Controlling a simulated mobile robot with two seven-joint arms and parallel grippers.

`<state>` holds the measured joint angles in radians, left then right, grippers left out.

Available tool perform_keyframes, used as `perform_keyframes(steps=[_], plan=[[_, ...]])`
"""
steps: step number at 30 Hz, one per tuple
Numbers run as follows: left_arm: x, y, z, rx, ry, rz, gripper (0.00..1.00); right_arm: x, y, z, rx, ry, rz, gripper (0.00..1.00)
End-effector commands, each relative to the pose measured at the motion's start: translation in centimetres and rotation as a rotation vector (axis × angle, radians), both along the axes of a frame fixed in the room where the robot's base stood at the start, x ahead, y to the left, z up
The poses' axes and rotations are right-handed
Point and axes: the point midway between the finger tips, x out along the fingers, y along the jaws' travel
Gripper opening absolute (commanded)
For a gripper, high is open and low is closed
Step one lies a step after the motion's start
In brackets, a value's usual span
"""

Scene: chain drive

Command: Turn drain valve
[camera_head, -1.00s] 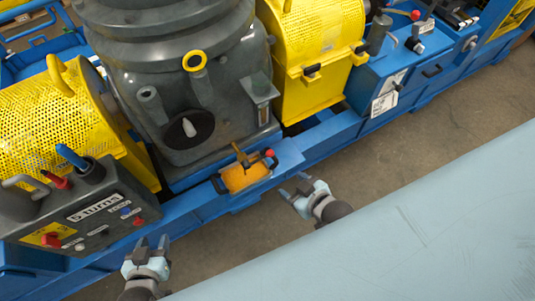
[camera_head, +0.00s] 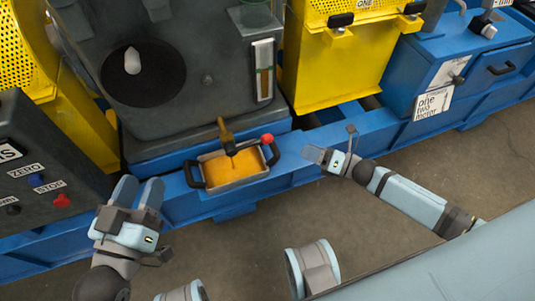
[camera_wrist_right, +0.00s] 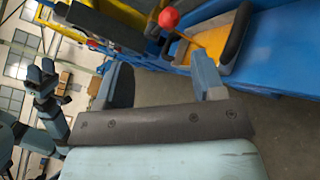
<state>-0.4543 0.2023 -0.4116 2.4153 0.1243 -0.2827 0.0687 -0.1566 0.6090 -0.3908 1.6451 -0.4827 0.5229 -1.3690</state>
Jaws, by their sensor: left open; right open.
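The drain valve (camera_head: 227,135) is a brownish spout above a metal drip tray (camera_head: 238,182) of orange liquid, at the base of the grey housing. Its red ball knob (camera_head: 267,139) is at the tray's right and also shows in the right wrist view (camera_wrist_right: 168,18). My right gripper (camera_head: 317,156) is open and empty, right of the knob and apart from it. In the right wrist view its fingers (camera_wrist_right: 165,80) are spread with nothing between them, below the knob. My left gripper (camera_head: 138,190) is open and empty, left of the tray.
The tray has dark handles at both ends, the right one (camera_head: 274,154) close under the knob. A blue frame beam (camera_head: 320,140) runs behind my right gripper. A control box (camera_head: 40,170) stands at the left. Floor (camera_head: 260,235) is bare in front.

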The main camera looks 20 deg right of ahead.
Motion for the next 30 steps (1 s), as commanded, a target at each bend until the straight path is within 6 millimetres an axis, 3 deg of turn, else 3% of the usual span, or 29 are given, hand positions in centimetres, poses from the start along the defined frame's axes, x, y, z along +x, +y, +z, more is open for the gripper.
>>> perform_keyframes(steps=[1,8,21,30], plan=[[-0.1,-0.1,-0.9,-0.01,-0.012,-0.005,0.46,0.3,-0.3,-1.4,-0.034,-0.034,0.018,0.63],[-0.3,-0.3,-0.6,-0.021,-0.021,-0.015,0.46,1.0,-0.1,-1.7,-0.088,-0.095,0.05,0.63],[-0.2,-0.5,-3.4,0.019,0.053,-0.039,0.46,6.7,6.5,-1.7,-0.084,-0.092,0.05,0.63],[-0.2,-0.6,-4.7,0.039,0.095,-0.054,0.46,9.2,9.4,-1.7,-0.085,-0.09,0.048,0.63]])
